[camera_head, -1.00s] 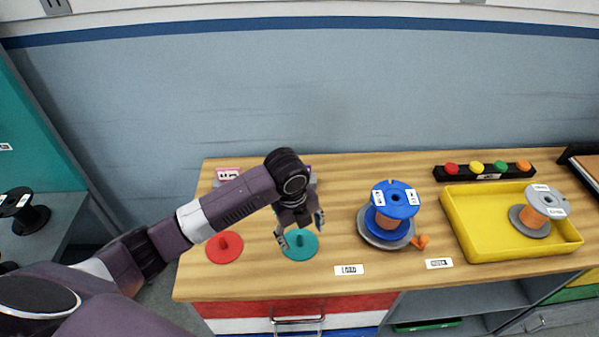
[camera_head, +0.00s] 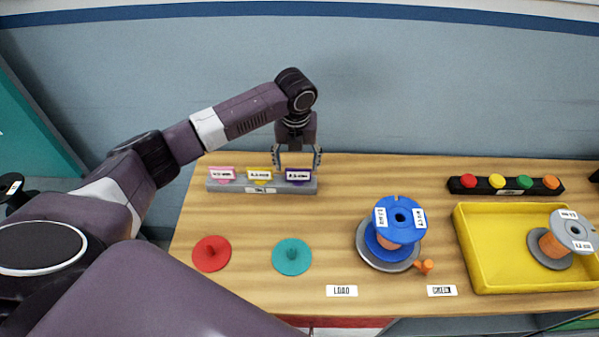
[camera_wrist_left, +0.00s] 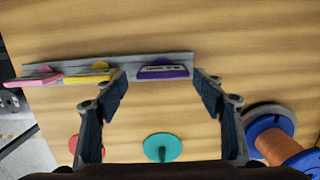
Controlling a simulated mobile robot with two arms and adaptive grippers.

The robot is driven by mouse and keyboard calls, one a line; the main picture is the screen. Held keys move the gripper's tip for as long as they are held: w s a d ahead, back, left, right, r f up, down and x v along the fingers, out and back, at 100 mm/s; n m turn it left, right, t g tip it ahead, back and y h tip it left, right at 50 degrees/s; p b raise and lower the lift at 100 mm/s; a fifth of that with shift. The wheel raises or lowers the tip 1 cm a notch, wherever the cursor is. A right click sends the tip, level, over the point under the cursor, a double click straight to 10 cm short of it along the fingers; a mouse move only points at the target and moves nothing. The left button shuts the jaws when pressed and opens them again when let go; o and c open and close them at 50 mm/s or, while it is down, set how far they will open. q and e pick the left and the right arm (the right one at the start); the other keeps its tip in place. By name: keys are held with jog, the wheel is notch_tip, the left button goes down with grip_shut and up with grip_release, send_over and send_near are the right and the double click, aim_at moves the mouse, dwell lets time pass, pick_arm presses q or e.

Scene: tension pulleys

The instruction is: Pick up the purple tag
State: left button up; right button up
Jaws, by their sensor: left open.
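The purple tag (camera_head: 298,175) stands at the right end of a grey rack (camera_head: 222,185) at the back left of the table, beside a yellow tag (camera_head: 260,175) and a pink tag (camera_head: 222,174). My left gripper (camera_head: 298,160) is open and points down just above the purple tag. In the left wrist view the purple tag (camera_wrist_left: 164,72) lies between the two open fingers (camera_wrist_left: 160,90), apart from both as seen from above. The left finger is close to the yellow tag (camera_wrist_left: 90,74). My right gripper is not in view.
A red disc (camera_head: 211,254) and a teal disc (camera_head: 291,257) lie in front of the rack. A blue spool (camera_head: 400,218) on a grey base, a yellow tray (camera_head: 490,282) and a black strip (camera_head: 462,190) with coloured knobs stand to the right. The wall is behind.

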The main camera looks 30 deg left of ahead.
aim_at(298, 170)
pick_arm(q)
notch_tip(298, 170, down, 4)
jog(key=shift+w+d+r+p, duration=0.1)
jog(key=shift+w+p, duration=0.05)
jog(key=shift+p, duration=0.45)
jog(key=shift+w+f, duration=0.1)
jog(key=shift+f, duration=0.5)
jog(key=c, duration=0.7)
jog(key=shift+c, duration=0.4)
notch_tip(298, 170, up, 20)
jog(key=b, duration=0.3)
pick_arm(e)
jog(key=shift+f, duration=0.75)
